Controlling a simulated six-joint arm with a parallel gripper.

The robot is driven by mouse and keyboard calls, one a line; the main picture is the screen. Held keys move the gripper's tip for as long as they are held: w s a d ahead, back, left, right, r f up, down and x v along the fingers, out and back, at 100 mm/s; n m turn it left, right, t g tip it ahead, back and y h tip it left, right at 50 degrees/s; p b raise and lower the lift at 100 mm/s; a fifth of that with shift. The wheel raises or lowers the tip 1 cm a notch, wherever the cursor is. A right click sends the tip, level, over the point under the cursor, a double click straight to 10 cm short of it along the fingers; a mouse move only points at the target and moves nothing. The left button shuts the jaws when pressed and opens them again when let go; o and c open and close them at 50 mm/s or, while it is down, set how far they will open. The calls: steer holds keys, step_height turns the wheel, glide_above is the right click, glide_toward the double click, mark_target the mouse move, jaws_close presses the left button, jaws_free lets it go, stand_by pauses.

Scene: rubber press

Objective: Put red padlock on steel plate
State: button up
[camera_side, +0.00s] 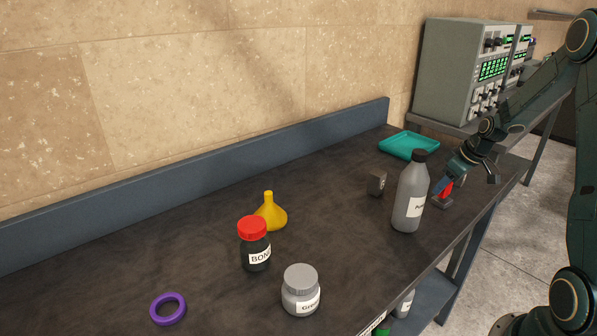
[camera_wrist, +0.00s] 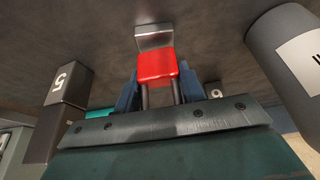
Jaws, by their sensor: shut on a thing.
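The red padlock (camera_wrist: 157,67) is between the blue fingers of my gripper (camera_wrist: 160,92) in the wrist view, its grey shackle legs toward my palm. My gripper is shut on it. In the side view the padlock (camera_side: 447,190) shows as a small red patch under my gripper (camera_side: 444,186), low over the bench at the right. A grey metal piece (camera_wrist: 154,36), seemingly the steel plate, lies just beyond the padlock in the wrist view. A grey piece also shows below the padlock in the side view (camera_side: 441,202). I cannot tell whether padlock and plate touch.
A grey bottle (camera_side: 409,195) stands close left of my gripper. A dark numbered block (camera_side: 376,183) and a teal tray (camera_side: 408,145) are behind. A yellow funnel (camera_side: 270,214), black jar (camera_side: 254,246), grey jar (camera_side: 301,290) and purple ring (camera_side: 168,309) are farther left.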

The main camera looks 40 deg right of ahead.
steer(key=shift+f, duration=0.4)
steer(key=shift+f, duration=0.1)
steer(key=o, duration=1)
steer(key=v, duration=1.2)
